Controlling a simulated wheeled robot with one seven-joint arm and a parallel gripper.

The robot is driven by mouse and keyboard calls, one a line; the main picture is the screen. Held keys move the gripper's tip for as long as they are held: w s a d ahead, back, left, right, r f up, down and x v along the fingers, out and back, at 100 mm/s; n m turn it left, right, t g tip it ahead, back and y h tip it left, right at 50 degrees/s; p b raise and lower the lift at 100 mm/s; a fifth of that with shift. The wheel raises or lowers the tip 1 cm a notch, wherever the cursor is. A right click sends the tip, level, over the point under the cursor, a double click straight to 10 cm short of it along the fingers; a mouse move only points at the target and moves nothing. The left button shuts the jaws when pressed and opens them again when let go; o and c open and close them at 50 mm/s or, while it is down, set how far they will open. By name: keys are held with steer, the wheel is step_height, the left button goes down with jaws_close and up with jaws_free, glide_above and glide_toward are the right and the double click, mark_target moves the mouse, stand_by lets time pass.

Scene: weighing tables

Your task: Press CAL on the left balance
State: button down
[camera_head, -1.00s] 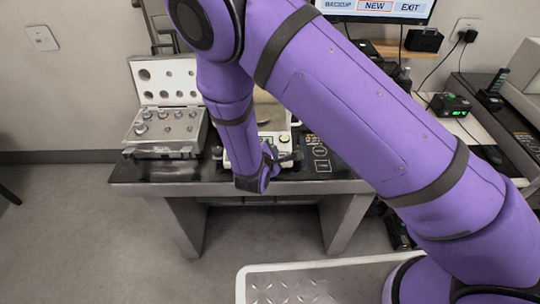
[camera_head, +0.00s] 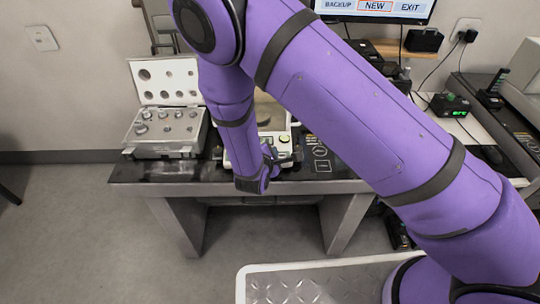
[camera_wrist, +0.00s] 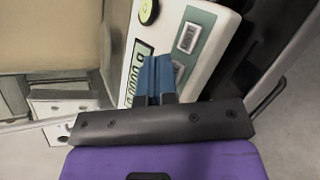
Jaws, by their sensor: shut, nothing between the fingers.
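The left balance (camera_head: 284,149) is a white instrument on the dark-topped table, partly hidden behind my arm in the head view. The lettering on the key is too small to read. My gripper (camera_wrist: 155,62) is shut and empty, with its blue fingertips over the panel beside the display, a little short of the grey key. I cannot tell whether they touch the panel.
An open case of weights (camera_head: 165,130) stands left of the balance. A dark mat with white markings (camera_head: 319,155) lies to its right. A monitor (camera_head: 375,8) is behind. A tray with a ridged metal floor (camera_head: 290,266) is in front, below the table.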

steer(key=shift+w+f, duration=0.15)
steer(key=shift+f, duration=0.2)
stand_by(0.7)
steer(key=shift+r, duration=0.1)
steer(key=shift+s+r, duration=0.3)
steer(key=shift+r, duration=0.35)
steer(key=r, duration=0.1)
steer(key=s+r, duration=0.1)
steer(key=r, duration=0.2)
steer(key=shift+s+r, duration=0.35)
steer(key=shift+s, duration=0.05)
stand_by(0.3)
stand_by(0.7)
